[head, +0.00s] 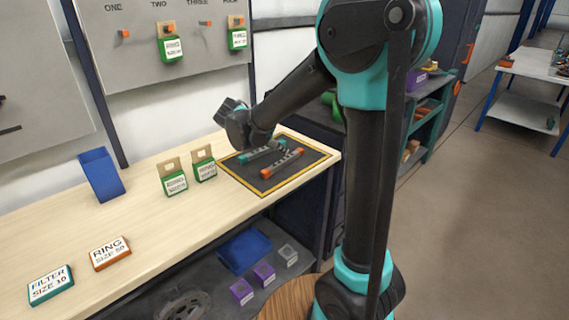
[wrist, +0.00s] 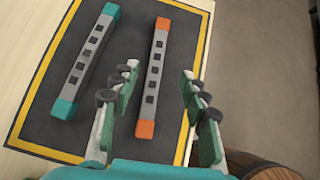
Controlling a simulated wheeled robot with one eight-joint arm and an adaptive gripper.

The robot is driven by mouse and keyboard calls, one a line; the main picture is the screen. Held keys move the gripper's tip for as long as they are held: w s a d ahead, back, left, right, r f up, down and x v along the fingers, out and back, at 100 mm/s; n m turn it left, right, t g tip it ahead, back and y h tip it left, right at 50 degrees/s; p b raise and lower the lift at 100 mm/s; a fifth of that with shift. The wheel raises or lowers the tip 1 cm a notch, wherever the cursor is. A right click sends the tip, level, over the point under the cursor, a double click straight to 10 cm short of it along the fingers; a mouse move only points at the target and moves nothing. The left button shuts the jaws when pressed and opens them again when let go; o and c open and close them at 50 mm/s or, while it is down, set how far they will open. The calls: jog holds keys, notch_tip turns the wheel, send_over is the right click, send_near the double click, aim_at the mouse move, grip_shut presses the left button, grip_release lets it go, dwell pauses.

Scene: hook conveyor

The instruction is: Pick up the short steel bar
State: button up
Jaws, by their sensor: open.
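Two grey steel bars with dark square holes lie on a dark mat with a yellow border. One bar has teal ends (wrist: 84,62) and lies to the left in the wrist view; it also shows in the head view (head: 262,151). The other has orange ends (wrist: 153,78); it shows in the head view (head: 283,163) nearer the bench front.
The mat (head: 240,178) sits at the right end of the wooden bench (head: 135,215). Green tagged blocks (head: 175,183) stand left of it, with a blue bin (head: 101,175) farther left. Ring (head: 110,253) and filter (head: 50,285) labels lie at front left. A hook board (head: 190,70) stands behind.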

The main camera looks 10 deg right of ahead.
aim_at(289, 157)
jog(key=x, duration=0.9)
jog(key=shift+w+f, duration=0.3)
jog(key=shift+f, duration=0.1)
grip_shut()
